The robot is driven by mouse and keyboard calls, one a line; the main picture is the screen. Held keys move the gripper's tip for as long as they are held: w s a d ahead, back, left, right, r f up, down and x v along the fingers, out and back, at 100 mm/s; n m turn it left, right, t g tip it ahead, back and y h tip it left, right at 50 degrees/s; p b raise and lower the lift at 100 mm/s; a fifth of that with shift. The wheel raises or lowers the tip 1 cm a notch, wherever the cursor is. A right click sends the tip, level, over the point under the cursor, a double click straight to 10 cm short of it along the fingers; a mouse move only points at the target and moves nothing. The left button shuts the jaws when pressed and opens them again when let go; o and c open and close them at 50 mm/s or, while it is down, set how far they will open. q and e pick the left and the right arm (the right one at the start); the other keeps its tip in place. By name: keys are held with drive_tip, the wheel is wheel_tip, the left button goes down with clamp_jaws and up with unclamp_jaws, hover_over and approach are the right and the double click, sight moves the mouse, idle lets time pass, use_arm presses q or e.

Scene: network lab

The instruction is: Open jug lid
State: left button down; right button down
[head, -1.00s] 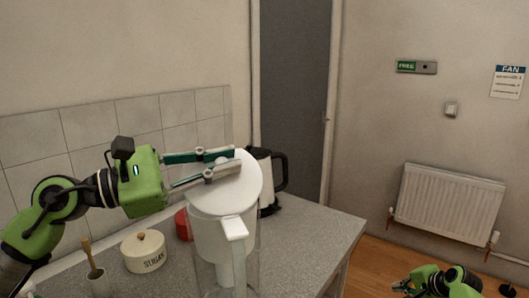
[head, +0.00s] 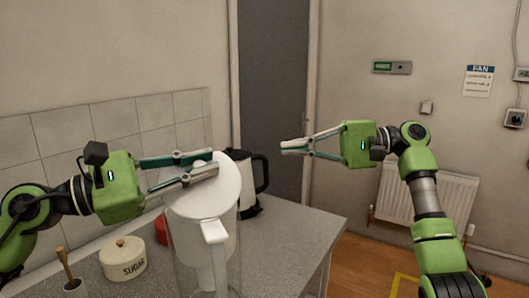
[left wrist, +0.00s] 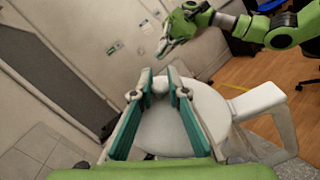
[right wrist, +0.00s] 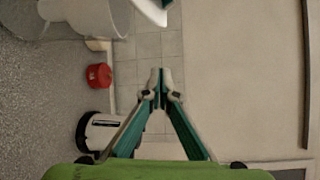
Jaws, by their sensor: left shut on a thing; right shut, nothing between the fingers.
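The jug (head: 215,252) is a tall clear and white pitcher on the counter, with a white handle facing front. In the left wrist view the fingers (left wrist: 161,84) close on the knob at the lid's far part. My right gripper (head: 283,147) is shut and empty, in the air to the right of the jug. The right wrist view shows its fingertips together (right wrist: 161,75).
A black and white kettle (head: 250,180) stands behind the jug. A sugar pot (head: 123,259), a red container (head: 161,229) and a small pot with a wooden utensil (head: 72,282) are to the left. The grey counter (head: 290,235) is clear at right.

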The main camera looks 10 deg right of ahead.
drive_tip(key=s+a, duration=0.1)
drive_tip(key=a, duration=1)
drive_tip(key=shift+f, duration=0.1)
